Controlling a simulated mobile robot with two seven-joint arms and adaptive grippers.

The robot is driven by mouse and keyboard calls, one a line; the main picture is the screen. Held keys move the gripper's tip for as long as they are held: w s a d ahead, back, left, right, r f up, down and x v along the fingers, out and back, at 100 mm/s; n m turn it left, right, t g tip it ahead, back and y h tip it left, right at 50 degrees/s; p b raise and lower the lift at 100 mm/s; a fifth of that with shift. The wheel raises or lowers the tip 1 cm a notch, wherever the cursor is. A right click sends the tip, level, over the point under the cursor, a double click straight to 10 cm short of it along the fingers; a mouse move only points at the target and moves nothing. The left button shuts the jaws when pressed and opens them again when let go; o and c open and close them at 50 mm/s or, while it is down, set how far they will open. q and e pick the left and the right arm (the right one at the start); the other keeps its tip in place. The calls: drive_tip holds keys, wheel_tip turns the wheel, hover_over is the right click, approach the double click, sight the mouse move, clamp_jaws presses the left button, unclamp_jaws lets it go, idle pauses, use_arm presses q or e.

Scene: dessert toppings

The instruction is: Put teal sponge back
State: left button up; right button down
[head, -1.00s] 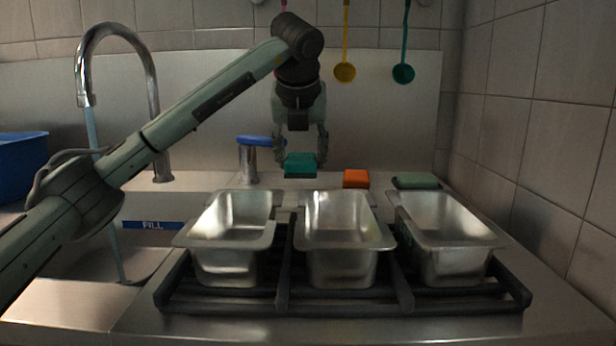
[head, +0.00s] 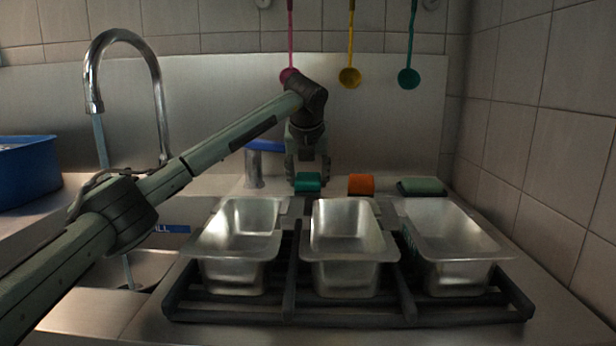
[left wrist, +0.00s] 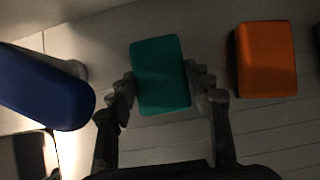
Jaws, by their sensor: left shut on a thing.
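The teal sponge (head: 308,184) is at the back of the steel counter, left of the orange sponge (head: 361,185). My left gripper (head: 308,176) points down over the teal sponge and is shut on its two sides. In the left wrist view the teal sponge (left wrist: 161,75) sits between the two fingers (left wrist: 168,90), with the orange sponge (left wrist: 267,60) apart on the right. The sponge looks low at the counter, but I cannot tell whether it touches. My right gripper is in neither view.
A green sponge (head: 421,186) lies right of the orange one. Three steel pans stand on a black rack (head: 290,306) in front. A tap (head: 160,95) and a blue-topped post (head: 255,165) are at left. Ladles, including a yellow one (head: 350,77), hang behind.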

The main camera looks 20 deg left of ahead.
use_arm(q)
drive_tip(key=shift+f, duration=0.15)
drive_tip(key=o, duration=1)
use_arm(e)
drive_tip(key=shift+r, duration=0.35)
use_arm(q)
drive_tip(key=shift+r, duration=0.25)
drive_tip(key=shift+v, duration=1.05)
drive_tip(key=shift+b+v, duration=0.3)
drive_tip(key=shift+v, duration=4.65)
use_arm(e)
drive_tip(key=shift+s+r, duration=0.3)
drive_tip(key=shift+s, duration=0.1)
